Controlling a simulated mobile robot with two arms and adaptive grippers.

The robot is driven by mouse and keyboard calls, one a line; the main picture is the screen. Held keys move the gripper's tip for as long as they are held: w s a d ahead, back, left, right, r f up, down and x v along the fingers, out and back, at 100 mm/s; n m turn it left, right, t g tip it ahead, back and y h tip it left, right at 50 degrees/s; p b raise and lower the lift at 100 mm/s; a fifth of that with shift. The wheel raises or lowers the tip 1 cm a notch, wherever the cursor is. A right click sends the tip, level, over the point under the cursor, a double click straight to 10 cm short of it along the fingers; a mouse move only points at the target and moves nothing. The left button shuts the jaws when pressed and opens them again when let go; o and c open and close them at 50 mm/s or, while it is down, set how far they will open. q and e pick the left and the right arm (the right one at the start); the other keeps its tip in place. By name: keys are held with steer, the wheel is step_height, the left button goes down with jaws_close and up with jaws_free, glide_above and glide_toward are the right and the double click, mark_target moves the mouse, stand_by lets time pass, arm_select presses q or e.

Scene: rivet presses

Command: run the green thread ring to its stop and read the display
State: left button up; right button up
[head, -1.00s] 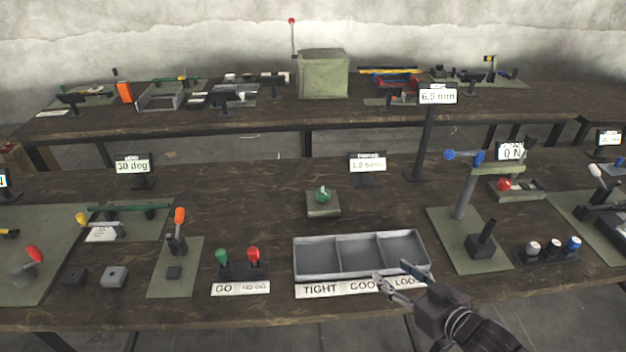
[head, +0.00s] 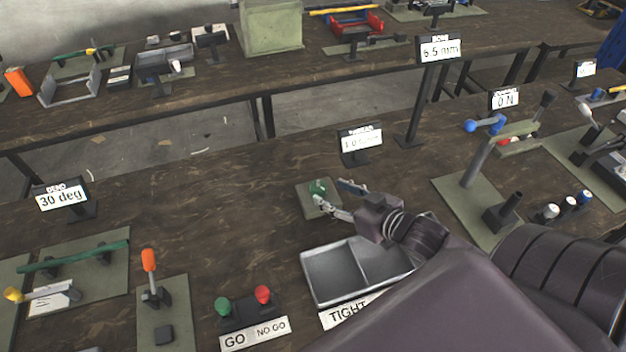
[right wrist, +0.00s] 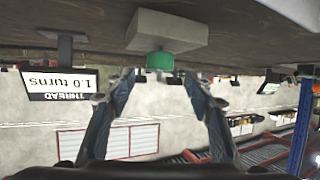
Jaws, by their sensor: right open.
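The green thread ring (head: 317,187) sits on a small grey-green base plate (head: 312,208) in the middle of the near table. The thread display (head: 361,141) stands behind it on a short post. In the right wrist view, which is upside down, the display (right wrist: 60,84) reads 1.0 turns. My right gripper (head: 333,193) is open and empty, its fingers pointing at the ring. In the right wrist view the ring (right wrist: 160,61) lies beyond and between the spread fingertips (right wrist: 158,88), without visible contact. My left gripper is out of view.
A grey compartment tray (head: 335,292) labelled TIGHT lies in front of the ring, partly hidden by my right arm. A GO / NO GO stand (head: 250,312) is at the front left. The tall 6.5 mm display post (head: 417,100) stands behind right. Table left of the ring is clear.

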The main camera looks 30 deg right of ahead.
mark_target(318, 186)
steer(key=x, duration=0.3)
steer(key=shift+w+a, duration=0.1)
steer(key=shift+w, duration=0.2)
steer(key=shift+p+x, duration=0.3)
steer(key=shift+x, duration=1.15)
steer(key=shift+f, duration=0.1)
steer(key=shift+c, duration=0.3)
steer(key=c, duration=1.1)
steer(key=shift+m+h+p, duration=0.5)
steer(key=shift+h+p, duration=0.1)
steer(key=shift+p, duration=0.05)
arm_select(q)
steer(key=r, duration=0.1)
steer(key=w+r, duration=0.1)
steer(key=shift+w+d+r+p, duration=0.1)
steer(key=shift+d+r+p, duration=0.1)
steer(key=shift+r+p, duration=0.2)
arm_select(e)
steer(key=shift+m+h, duration=0.6)
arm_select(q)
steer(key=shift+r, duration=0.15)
arm_select(e)
steer(key=shift+m+h, duration=0.3)
steer(key=shift+h, duration=0.1)
